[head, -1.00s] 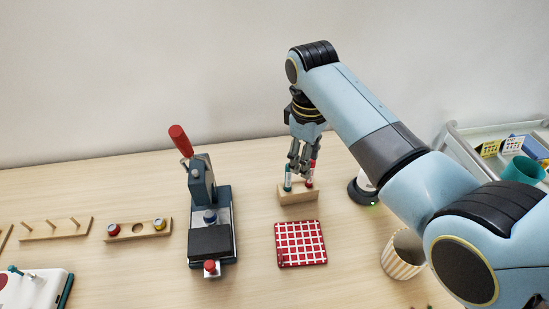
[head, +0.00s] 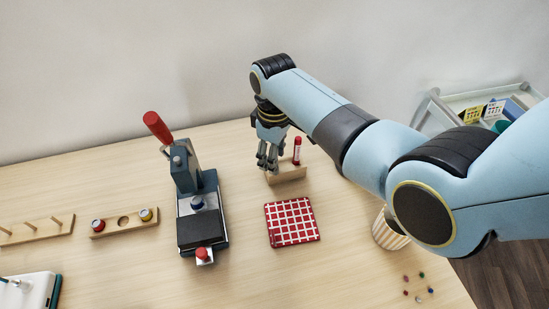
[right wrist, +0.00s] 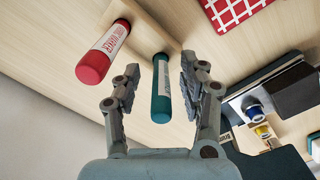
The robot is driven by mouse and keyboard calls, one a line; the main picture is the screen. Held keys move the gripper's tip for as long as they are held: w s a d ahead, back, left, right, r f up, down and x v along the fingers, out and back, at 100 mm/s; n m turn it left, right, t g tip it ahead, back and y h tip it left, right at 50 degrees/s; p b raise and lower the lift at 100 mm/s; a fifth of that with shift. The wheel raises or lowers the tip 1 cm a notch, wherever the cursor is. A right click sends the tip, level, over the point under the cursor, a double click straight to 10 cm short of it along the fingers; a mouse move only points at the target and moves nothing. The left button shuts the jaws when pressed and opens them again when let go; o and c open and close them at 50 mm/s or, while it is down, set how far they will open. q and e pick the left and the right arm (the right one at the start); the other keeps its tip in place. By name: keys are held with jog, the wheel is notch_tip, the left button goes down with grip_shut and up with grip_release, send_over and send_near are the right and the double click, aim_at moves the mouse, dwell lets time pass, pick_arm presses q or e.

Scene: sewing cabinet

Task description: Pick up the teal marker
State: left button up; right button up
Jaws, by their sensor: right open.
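The teal marker (right wrist: 161,90) stands in the wooden holder, and in the right wrist view it lies between the spread fingers of my right gripper (right wrist: 155,88). It has a teal body with a white label and looks apart from both fingers. In the head view my right gripper (head: 268,160) hides the teal marker at the holder's left end. The red marker (head: 297,151) stands in the same wooden holder (head: 290,174), and it also shows in the right wrist view (right wrist: 103,53), left of the left finger. My left gripper is out of view.
A press with a red handle (head: 157,127) stands to the left. A red checked cloth (head: 291,221) lies in front of the holder. A striped cup (head: 388,232) stands at the right, near several small beads (head: 420,291).

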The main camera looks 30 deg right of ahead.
jog(key=shift+f, duration=0.45)
jog(key=shift+c, duration=0.4)
grip_shut()
